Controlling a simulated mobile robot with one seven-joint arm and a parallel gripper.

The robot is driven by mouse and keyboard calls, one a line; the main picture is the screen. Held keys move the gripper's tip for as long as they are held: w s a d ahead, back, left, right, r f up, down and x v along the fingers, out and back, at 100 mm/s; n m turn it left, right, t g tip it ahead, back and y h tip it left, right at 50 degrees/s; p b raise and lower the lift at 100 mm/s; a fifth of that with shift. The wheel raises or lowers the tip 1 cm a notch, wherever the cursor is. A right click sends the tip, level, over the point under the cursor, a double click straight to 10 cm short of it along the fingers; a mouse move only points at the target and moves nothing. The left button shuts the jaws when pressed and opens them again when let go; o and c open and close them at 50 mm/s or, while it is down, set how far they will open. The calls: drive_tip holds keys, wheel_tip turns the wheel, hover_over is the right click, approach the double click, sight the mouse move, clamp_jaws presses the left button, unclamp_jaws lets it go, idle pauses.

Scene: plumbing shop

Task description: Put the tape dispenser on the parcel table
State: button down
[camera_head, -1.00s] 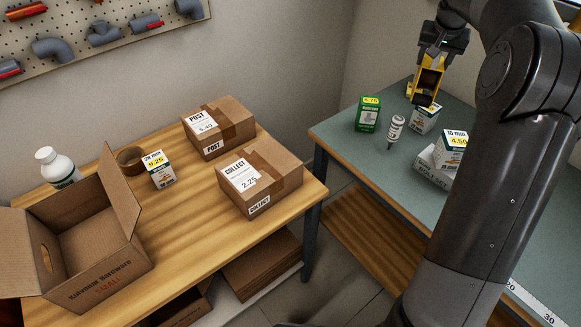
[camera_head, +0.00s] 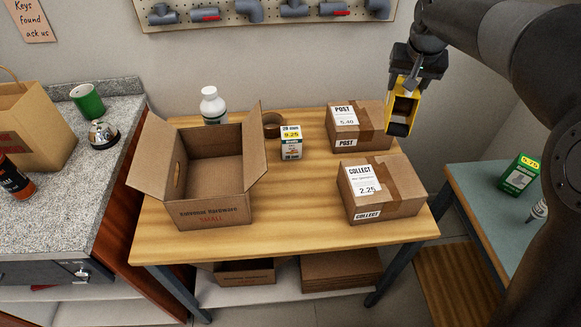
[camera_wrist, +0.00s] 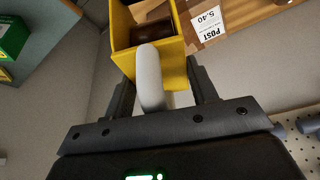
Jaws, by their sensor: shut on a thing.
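My gripper (camera_head: 414,72) is shut on the yellow tape dispenser (camera_head: 404,104) and holds it in the air at the upper right, by the far right corner of the wooden parcel table (camera_head: 290,208). In the wrist view the dispenser (camera_wrist: 184,66) sits between the two fingers (camera_wrist: 164,92), with a brown roll inside it and a pale rounded part towards the camera. On the table, the POST parcel (camera_head: 345,128) lies just left of the dispenser in the picture, and the COLLECT parcel (camera_head: 382,206) stands nearer the front.
Bare wood shows along the middle and front. A blue-grey table (camera_head: 485,190) with a green box (camera_head: 519,174) is at right.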

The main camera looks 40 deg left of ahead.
drive_tip(key=s+a+n+y, duration=0.1)
drive_tip(key=s+a+n, duration=0.3)
drive_tip(key=s+a, duration=1.25)
wheel_tip(320, 180, down, 22)
drive_tip(key=s+d, duration=0.1)
drive_tip(key=shift+s+g, duration=0.3)
drive_tip(key=shift+g, duration=0.1)
drive_tip(key=c, duration=0.6)
unclamp_jaws()
